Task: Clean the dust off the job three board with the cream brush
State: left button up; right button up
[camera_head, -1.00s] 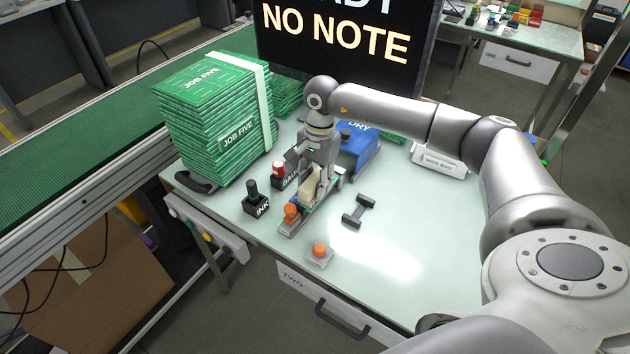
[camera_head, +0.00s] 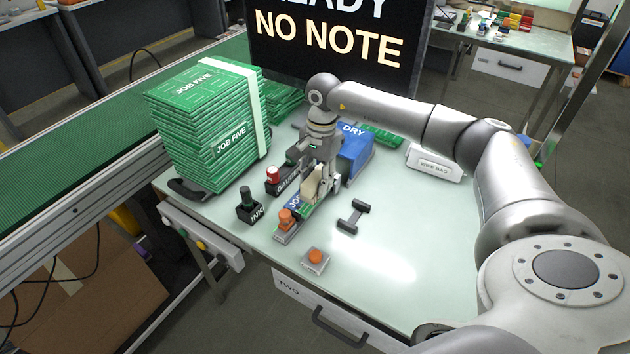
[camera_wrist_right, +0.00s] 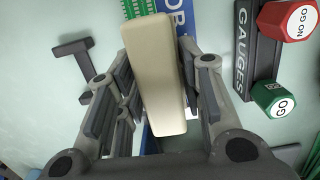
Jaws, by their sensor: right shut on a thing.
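My right gripper (camera_head: 318,190) is shut on the cream brush (camera_head: 308,188), above a board held in a grey fixture with an orange knob (camera_head: 287,218). The brush also shows between the fingers in the right wrist view (camera_wrist_right: 155,75). The board's blue label (camera_head: 295,200), with the letters "JO" showing, lies beside the brush. In the wrist view the board's green part (camera_wrist_right: 138,9) shows past the brush. The gripper and brush hide much of the board, and I cannot tell whether the bristles touch it. Dust cannot be made out. My left gripper is out of view.
A JOB FIVE stack (camera_head: 205,125) stands at the left. The gauges holder (camera_head: 280,184) and ink bottle (camera_head: 248,207) stand left of the fixture, a blue DRY box (camera_head: 355,155) behind. A dark handle-shaped tool (camera_head: 353,216) and orange button (camera_head: 315,257) lie nearby. The table's right front is clear.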

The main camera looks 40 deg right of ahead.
aim_at(310, 183)
jog(key=shift+s+a, duration=0.4)
jog(key=shift+a, duration=0.45)
jog(key=shift+r, duration=0.1)
jog(key=shift+s+a, duration=0.2)
jog(key=shift+a, duration=0.35)
jog(key=shift+r+p, duration=1.9)
jog(key=shift+r, duration=1.55)
